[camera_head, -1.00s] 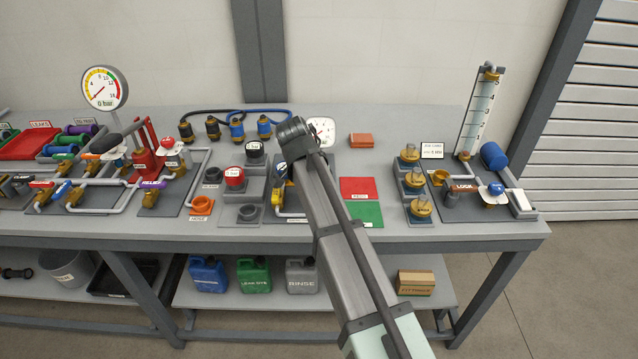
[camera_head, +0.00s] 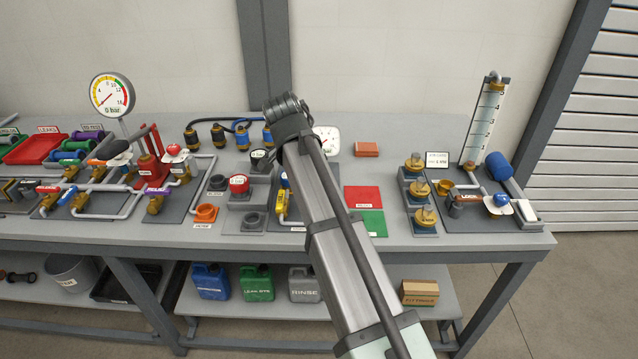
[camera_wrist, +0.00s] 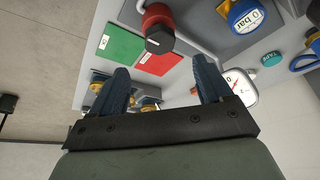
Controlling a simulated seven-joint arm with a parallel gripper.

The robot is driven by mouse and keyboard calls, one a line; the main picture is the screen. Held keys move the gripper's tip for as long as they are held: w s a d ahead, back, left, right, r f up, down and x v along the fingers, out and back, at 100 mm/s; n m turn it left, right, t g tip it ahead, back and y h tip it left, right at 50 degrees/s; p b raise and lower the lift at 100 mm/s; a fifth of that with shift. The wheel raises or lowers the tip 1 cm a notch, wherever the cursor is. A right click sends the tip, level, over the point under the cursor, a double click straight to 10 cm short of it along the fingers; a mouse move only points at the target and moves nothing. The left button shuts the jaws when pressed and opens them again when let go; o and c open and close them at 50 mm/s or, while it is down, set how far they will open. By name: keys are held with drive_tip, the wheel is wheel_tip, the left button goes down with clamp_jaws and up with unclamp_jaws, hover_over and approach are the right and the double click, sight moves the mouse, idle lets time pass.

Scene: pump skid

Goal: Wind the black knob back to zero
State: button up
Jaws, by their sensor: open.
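In the wrist view, a dark faceted knob (camera_wrist: 160,41) sits on the end of a red cylindrical body (camera_wrist: 157,14), near the top middle. I take it to be the black knob; its markings cannot be read. My gripper (camera_wrist: 162,66) is open and empty, its two blue-grey fingers spread below the knob in the picture and apart from it. A blue-rimmed dial (camera_wrist: 248,15) reading 0 bar is to the right. In the head view, my arm hides the red body and its knob, and the fingers are out of sight behind my wrist.
A white square gauge (camera_head: 326,140) stands behind my arm; it also shows in the wrist view (camera_wrist: 238,86). Red (camera_head: 363,198) and green (camera_head: 371,223) mats lie right of the arm. Black-faced (camera_head: 260,156) and red (camera_head: 239,184) round fittings stand left. Brass fittings (camera_head: 424,217) are right.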

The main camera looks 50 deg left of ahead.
drive_tip(key=shift+v, duration=2.25)
